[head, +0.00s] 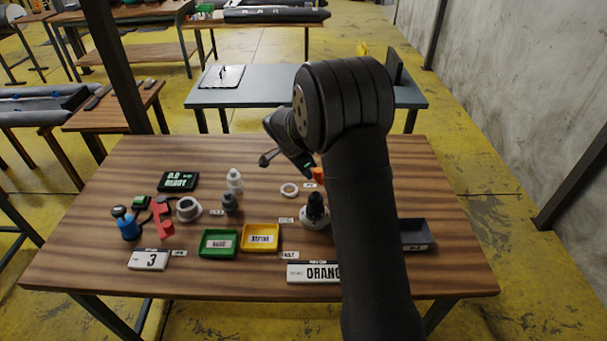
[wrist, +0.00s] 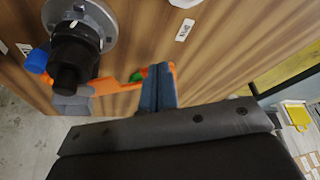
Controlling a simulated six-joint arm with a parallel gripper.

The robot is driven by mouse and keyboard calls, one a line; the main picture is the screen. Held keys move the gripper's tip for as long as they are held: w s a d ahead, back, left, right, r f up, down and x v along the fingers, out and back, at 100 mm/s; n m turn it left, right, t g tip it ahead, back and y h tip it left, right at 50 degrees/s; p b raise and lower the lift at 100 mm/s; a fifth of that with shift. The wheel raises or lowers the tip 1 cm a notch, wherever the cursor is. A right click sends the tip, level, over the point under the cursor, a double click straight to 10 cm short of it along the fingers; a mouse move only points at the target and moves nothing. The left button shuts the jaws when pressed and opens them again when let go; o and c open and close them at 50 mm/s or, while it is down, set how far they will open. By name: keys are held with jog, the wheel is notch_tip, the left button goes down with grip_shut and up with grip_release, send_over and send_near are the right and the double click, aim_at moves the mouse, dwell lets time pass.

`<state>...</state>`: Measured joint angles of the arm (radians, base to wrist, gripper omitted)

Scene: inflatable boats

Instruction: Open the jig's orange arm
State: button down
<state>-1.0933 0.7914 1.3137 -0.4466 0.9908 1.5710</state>
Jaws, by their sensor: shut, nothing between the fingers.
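The jig's orange arm (wrist: 112,86) shows in the wrist view, reaching from beside a black cylinder to my fingertips. A small green part (wrist: 137,76) is near its right end. In the head view only a small orange piece (head: 318,174) shows beside my arm, which hides the rest. My gripper (wrist: 159,70) is shut and empty, its blue-grey fingers at the orange arm's right end; I cannot tell if they touch it. My gripper is hidden in the head view. The black cylinder on a grey flange (wrist: 92,18) stands next to the orange arm.
The same flanged fitting (head: 315,212) stands on the wooden table (head: 130,275). A white ring (head: 289,190), green tray (head: 219,254), yellow tray (head: 247,250), white bottle (head: 235,181) and display (head: 178,181) stand left. A dark tray (head: 415,243) is right.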

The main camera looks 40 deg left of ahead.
jog(key=shift+w+m, duration=0.3)
jog(key=shift+w, duration=0.05)
dwell(0.4)
jog(key=shift+s, duration=0.1)
jog(key=s+a+r, duration=0.2)
jog(key=s+r, duration=0.5)
jog(key=r, duration=0.2)
jog(key=shift+s+r, duration=0.15)
jog(key=w+d+f, duration=0.2)
jog(key=w+f, duration=0.5)
jog(key=f, duration=0.2)
jog(key=shift+w+f, duration=0.15)
jog(key=shift+w, duration=0.1)
dwell(0.4)
